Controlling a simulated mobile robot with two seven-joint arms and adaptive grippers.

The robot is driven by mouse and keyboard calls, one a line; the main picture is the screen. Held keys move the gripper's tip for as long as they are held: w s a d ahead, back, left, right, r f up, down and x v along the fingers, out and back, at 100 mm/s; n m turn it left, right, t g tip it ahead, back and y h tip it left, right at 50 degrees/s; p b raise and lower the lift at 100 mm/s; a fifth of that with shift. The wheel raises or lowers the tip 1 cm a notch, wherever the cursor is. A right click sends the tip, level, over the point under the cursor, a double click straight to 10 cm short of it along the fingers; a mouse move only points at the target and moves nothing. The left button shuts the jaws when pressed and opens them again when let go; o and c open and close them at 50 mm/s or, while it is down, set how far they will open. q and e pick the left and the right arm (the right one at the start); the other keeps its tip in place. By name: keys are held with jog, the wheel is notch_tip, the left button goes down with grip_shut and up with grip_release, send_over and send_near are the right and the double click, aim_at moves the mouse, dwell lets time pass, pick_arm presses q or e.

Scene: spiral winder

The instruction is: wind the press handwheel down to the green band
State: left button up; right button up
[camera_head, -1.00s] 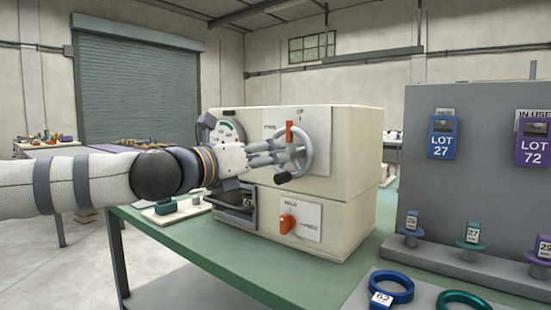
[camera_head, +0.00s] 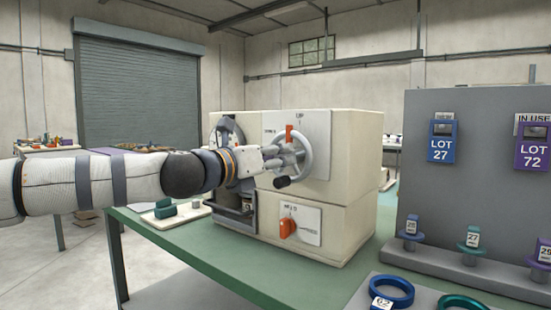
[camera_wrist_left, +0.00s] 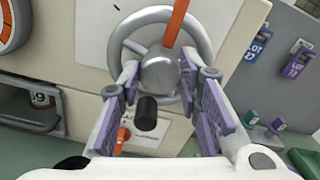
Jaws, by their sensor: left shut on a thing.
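The press handwheel (camera_head: 309,156) is a grey ring on the front of a cream press (camera_head: 356,150). It has a dark knob (camera_head: 282,182) at its lower left and an orange marker (camera_head: 289,131) at its top. My left gripper (camera_head: 281,158) is shut on the handwheel. In the left wrist view its purple-padded fingers (camera_wrist_left: 163,92) lie on both sides of the round hub (camera_wrist_left: 159,72), with the knob between them. The round dial (camera_head: 214,136) is mostly hidden behind my wrist; part of it shows orange in the left wrist view (camera_wrist_left: 12,22). I cannot see the green band. My right gripper is out of view.
An orange selector knob (camera_head: 288,228) sits below the wheel, beside an open bay (camera_head: 236,216). The green bench (camera_head: 190,236) bears the press. A grey panel (camera_head: 477,170) with lot tags and coloured rings stands at the right.

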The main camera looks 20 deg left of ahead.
pick_arm(q)
jog(key=m, duration=0.4)
jog(key=shift+d+m, duration=0.1)
jog(key=shift+m, duration=0.3)
jog(key=m, duration=0.4)
jog(key=shift+s+d+m+p, duration=0.1)
jog(key=shift+m+p, duration=0.2)
jog(key=shift+p, duration=0.1)
jog(key=shift+f+m+p, duration=0.15)
jog(key=shift+m+p, duration=1)
jog(key=shift+m, duration=5.35)
jog(key=shift+f+m+p, duration=0.15)
jog(key=shift+m+p, duration=0.95)
jog(key=shift+m, duration=5.4)
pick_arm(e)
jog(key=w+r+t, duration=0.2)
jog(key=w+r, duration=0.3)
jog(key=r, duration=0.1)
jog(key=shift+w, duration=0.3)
